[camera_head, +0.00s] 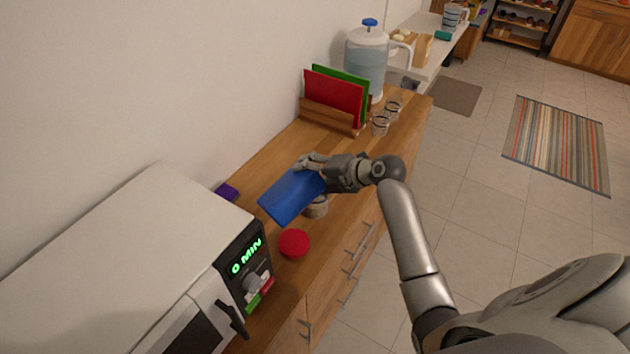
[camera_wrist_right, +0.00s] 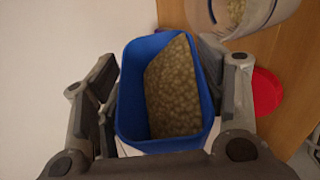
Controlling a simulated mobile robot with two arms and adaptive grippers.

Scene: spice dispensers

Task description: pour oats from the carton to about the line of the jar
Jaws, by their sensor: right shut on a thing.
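The blue carton (camera_head: 290,196) is held tilted above the wooden counter in the head view. My right gripper (camera_head: 314,170) is shut on it. In the right wrist view the open carton (camera_wrist_right: 128,100) sits between the fingers of my right gripper (camera_wrist_right: 165,95), with beige oats (camera_wrist_right: 172,92) inside. The jar (camera_head: 317,208) stands on the counter just below and right of the carton, partly hidden by it. In the right wrist view the jar (camera_wrist_right: 262,14) shows at the top with some oats in it. My left gripper is not in view.
A red round lid (camera_head: 294,243) lies on the counter near the jar. A white microwave (camera_head: 130,250) stands at the left front. A rack with red and green boards (camera_head: 333,97), small glasses (camera_head: 381,124) and a water dispenser (camera_head: 366,60) stand farther back. A purple item (camera_head: 227,192) lies by the wall.

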